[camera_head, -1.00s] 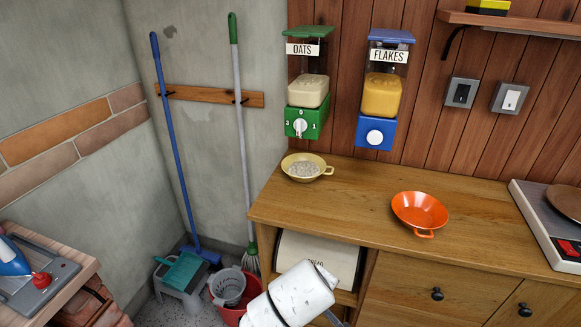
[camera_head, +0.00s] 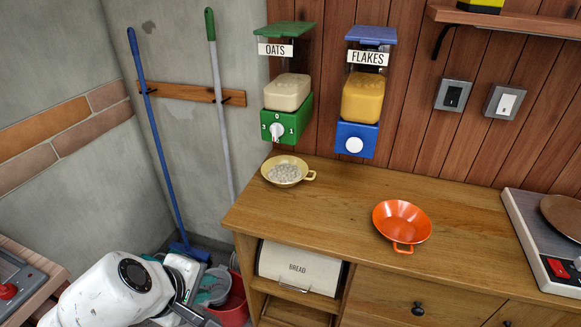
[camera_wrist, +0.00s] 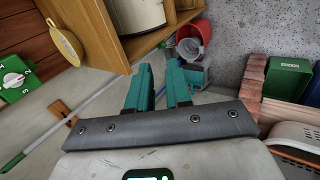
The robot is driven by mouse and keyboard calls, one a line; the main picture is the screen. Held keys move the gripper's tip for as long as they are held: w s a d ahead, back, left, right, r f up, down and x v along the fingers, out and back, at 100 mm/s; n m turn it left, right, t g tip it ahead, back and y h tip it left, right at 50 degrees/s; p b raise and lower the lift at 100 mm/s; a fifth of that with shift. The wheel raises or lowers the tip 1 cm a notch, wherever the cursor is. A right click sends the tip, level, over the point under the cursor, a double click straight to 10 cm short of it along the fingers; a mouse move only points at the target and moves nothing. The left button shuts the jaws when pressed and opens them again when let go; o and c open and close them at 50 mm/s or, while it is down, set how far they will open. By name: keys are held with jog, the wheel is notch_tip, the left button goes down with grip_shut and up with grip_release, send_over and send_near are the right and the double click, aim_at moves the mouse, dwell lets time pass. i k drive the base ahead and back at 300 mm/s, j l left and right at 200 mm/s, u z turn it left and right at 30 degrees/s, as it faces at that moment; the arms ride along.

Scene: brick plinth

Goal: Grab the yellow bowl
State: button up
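The yellow bowl (camera_head: 285,183) stands upright at the left end of the wooden counter, under the oats dispenser. It has a small handle on its right and holds pale oats. In the wrist view the bowl (camera_wrist: 65,42) appears tilted at upper left, near the counter's edge. My gripper (camera_wrist: 158,68) shows two teal fingers with a gap between them and nothing held. It is apart from the bowl, which lies off to the left of the fingers in that view. In the head view my white arm is at lower left, below the counter; the fingers are hard to make out there.
The green oats dispenser (camera_head: 287,110) hangs just above the bowl; the blue flakes dispenser (camera_head: 356,138) is right of it. An orange bowl (camera_head: 402,226) stands farther right on the counter (camera_head: 340,198). A blue-handled broom (camera_head: 157,140) and a red bucket (camera_head: 236,302) are left of the counter.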

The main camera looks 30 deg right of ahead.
aim_at(283, 171)
jog(key=i+l, duration=0.3)
jog(key=l, duration=0.15)
jog(key=i+l, duration=0.3)
jog(key=l, duration=0.15)
jog(key=i+l, duration=0.3)
jog(key=l, duration=0.1)
